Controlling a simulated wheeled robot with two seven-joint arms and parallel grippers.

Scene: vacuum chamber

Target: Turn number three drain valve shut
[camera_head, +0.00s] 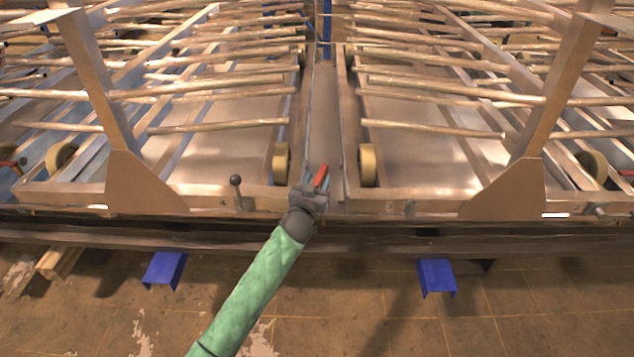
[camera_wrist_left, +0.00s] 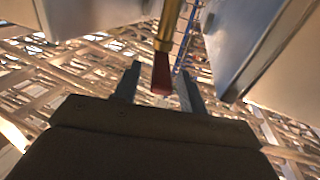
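A red valve handle (camera_head: 321,176) shows at the middle of the frame's front edge, in the gap between two metal racks. In the left wrist view the red handle (camera_wrist_left: 161,78) hangs from a brass-coloured stem (camera_wrist_left: 168,28). My left gripper (camera_head: 314,188) is right at the handle. In the wrist view its two dark fingers (camera_wrist_left: 160,71) stand apart, one on each side of the handle, with gaps showing. The valve body and any number on it cannot be made out. My right gripper is not in view.
Metal racks with rods and rollers (camera_head: 367,165) flank the gap. A black-knobbed lever (camera_head: 236,183) stands left of my gripper. Other red handles show at the far left (camera_head: 12,163) and right edges.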

